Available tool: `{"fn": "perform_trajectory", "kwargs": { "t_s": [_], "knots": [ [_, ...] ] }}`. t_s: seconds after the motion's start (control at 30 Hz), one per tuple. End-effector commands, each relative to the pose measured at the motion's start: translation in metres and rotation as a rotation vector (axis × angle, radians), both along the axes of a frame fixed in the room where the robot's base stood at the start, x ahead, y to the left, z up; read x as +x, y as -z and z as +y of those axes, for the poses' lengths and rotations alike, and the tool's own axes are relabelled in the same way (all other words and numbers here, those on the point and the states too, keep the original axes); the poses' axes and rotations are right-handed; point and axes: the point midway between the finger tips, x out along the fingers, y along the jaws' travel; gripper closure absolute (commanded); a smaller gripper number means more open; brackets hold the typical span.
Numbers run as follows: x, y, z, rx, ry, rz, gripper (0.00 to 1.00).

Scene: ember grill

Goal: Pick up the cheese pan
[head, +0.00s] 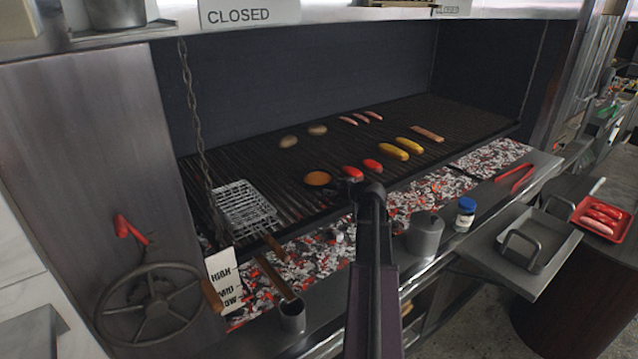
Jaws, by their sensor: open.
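A small dark round pan with an orange filling, which looks like the cheese pan (317,179), sits on the front part of the grill grate in the head view. My arm reaches up from the bottom of the picture. My gripper (345,187) is at its far end, just right of the pan and low over the front edge of the grate. It is open. The gripper is small and dark, so its fingers are hard to make out. I cannot tell whether it touches the pan or surrounds any handle.
Red peppers (372,165) and yellow corn (393,152) lie right of the pan. A wire basket (245,208) lies to its left. Glowing coals (430,197) show below the grate. A grey pot (425,236) and a blue-lidded jar (465,214) stand on the front ledge.

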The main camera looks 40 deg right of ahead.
Motion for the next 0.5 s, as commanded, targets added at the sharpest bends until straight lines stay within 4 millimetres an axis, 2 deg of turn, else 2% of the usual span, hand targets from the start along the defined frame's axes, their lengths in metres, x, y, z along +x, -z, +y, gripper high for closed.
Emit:
{"fn": "perform_trajectory", "kwargs": {
  "t_s": [0.27,0.3,0.5],
  "knots": [
    [-0.0001,0.0,0.0002,0.0,0.0,0.0,0.31],
    [0.0,-0.0001,0.0002,0.0,0.0,0.0,0.34],
    [0.0001,-0.0001,0.0003,0.0,-0.001,0.0,0.94]
  ]
}}
